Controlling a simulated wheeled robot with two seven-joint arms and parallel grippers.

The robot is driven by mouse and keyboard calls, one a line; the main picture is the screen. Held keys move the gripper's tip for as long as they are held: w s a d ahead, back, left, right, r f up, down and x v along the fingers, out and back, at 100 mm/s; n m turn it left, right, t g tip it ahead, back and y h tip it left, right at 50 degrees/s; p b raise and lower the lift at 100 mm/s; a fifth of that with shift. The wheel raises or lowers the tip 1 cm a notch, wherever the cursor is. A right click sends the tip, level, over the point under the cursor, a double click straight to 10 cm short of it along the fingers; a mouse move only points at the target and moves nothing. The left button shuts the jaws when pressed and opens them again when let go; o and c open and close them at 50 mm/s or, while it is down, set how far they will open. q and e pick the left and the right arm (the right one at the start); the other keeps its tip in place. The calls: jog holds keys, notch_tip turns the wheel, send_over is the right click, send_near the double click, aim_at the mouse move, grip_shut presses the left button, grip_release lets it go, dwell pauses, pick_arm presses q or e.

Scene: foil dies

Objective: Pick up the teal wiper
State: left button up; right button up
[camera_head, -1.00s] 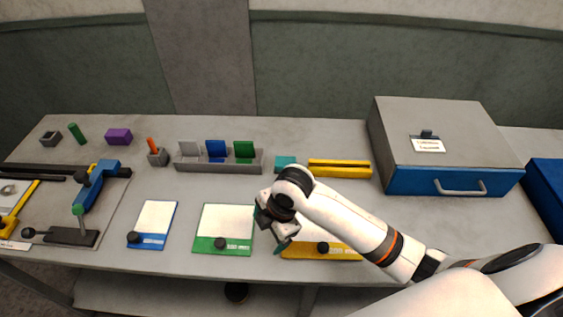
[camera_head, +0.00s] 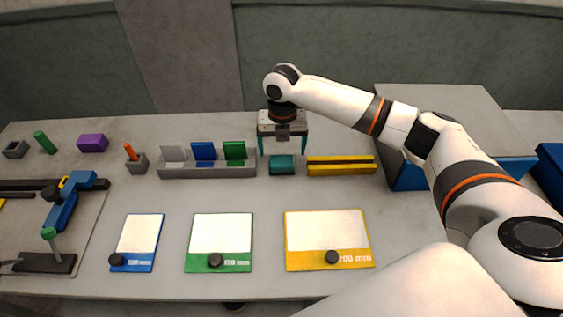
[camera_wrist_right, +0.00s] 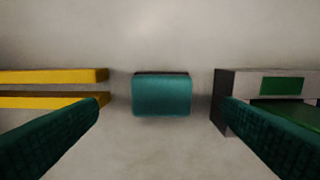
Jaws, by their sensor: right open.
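The teal wiper (camera_head: 282,166) is a small rounded block lying on the grey table, between the grey rack and the yellow bar. In the right wrist view the teal wiper (camera_wrist_right: 161,95) sits centred ahead of my fingers, with a dark strip along its far edge. My right gripper (camera_head: 283,145) is above and just behind the wiper, fingers pointing down. In the right wrist view my right gripper (camera_wrist_right: 165,108) has its two teal fingers spread wide, one to each side of the wiper, with nothing between them. My left gripper is not in view.
The yellow bar (camera_head: 341,170) lies close on the right. The grey rack (camera_head: 207,172) with grey, blue and green plates stands close on the left. Blue, green and yellow framed boards (camera_head: 328,229) lie in front. A grey and blue cabinet (camera_head: 408,176) stands right, partly behind my arm.

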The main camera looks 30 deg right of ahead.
aim_at(282, 161)
jog(key=shift+f+p, duration=0.7)
jog(key=shift+f, duration=2.35)
jog(key=shift+a, duration=0.1)
jog(key=c, duration=1.1)
